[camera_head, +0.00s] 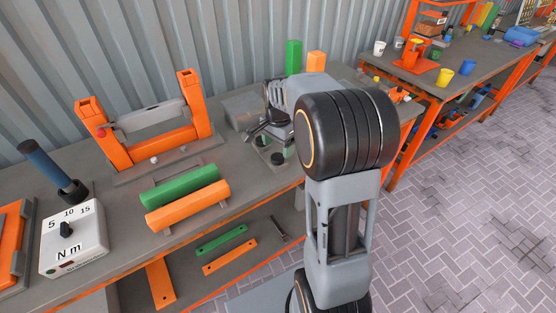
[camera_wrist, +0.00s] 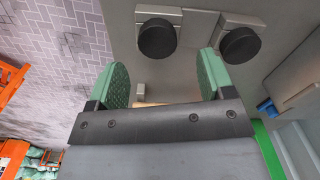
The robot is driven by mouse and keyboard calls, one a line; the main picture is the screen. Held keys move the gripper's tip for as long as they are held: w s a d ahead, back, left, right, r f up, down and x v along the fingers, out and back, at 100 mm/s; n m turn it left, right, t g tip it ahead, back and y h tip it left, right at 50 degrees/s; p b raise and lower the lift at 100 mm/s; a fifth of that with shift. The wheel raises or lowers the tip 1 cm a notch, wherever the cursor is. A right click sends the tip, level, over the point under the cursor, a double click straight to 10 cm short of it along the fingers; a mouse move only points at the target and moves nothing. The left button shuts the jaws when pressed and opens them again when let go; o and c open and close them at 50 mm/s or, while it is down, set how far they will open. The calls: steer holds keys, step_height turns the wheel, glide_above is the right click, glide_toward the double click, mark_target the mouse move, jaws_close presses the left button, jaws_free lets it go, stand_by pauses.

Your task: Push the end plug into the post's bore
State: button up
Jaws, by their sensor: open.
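Two round black plugs stand on small grey blocks on the bench. In the wrist view they show as a left plug (camera_wrist: 157,38) and a right plug (camera_wrist: 240,45), beyond my fingertips. One black plug (camera_head: 277,158) shows in the head view near my gripper. My gripper (camera_wrist: 163,74) is open, with green-padded fingers apart and nothing held between them. A green post (camera_head: 293,57) and a shorter orange post (camera_head: 316,62) stand upright behind my arm, partly hidden. I cannot see a bore in either.
A green bar (camera_head: 180,188) and an orange bar (camera_head: 187,206) lie at the bench front. An orange frame (camera_head: 190,95) stands behind them. A torque tester (camera_head: 73,240) is at left. A second bench (camera_head: 450,75) stands at right.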

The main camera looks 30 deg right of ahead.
mark_target(279, 156)
steer(key=shift+s+f, duration=0.1)
steer(key=shift+f, duration=2)
steer(key=shift+c, duration=0.4)
steer(key=c, duration=0.9)
